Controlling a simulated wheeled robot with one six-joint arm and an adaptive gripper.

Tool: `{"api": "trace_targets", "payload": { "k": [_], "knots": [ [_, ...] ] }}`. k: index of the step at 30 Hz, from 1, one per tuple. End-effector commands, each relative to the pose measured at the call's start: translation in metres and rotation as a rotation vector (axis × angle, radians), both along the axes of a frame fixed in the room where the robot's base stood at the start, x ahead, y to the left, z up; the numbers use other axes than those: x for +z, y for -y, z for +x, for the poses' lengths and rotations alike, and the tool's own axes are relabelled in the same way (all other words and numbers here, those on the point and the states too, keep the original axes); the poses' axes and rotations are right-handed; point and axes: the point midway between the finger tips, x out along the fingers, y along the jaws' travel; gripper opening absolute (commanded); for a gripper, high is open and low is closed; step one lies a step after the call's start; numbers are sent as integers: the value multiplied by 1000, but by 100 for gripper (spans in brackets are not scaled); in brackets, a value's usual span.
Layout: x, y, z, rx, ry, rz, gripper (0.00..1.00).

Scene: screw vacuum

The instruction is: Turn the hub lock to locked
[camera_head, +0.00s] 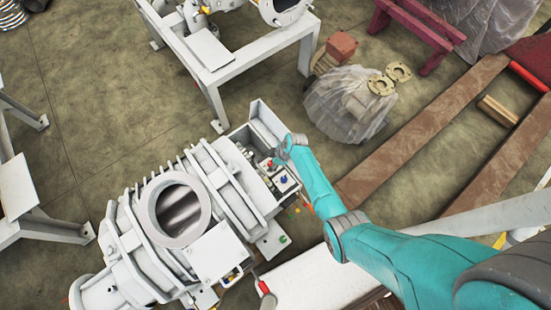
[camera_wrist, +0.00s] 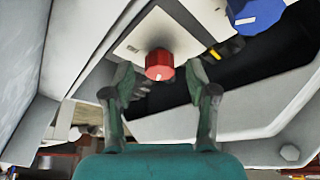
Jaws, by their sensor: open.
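A red knob (camera_wrist: 160,65) with a small white mark on its front sits on a pale plate (camera_wrist: 143,37) in the wrist view. A blue knob (camera_wrist: 256,14) is up and to its right, partly cut off by the frame's edge. No readable label shows which knob is the hub lock. My gripper (camera_wrist: 159,84) is open, its fingers to either side of the red knob and apart from it in the picture. In the head view my gripper (camera_head: 281,152) is at the open control box (camera_head: 266,118) of the grey vacuum machine (camera_head: 180,215); the blue knob (camera_head: 284,179) shows below it.
The box's pale walls (camera_wrist: 75,45) stand close on the left of the gripper. A pale frame (camera_wrist: 250,115) with a bolt lies to the right. In the head view a plastic-wrapped part (camera_head: 345,105) stands on the floor behind the box.

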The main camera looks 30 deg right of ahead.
Motion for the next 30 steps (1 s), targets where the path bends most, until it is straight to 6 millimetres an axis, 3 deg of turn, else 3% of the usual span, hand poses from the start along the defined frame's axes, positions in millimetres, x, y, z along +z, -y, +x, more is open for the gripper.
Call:
{"api": "trace_targets", "payload": {
  "k": [8,21,30],
  "knots": [
    [28,10,-7,-2,3,0,57],
    [93,33,-21,-2,4,-1,57],
    [108,38,-25,-2,1,-1,57]
  ]
}}
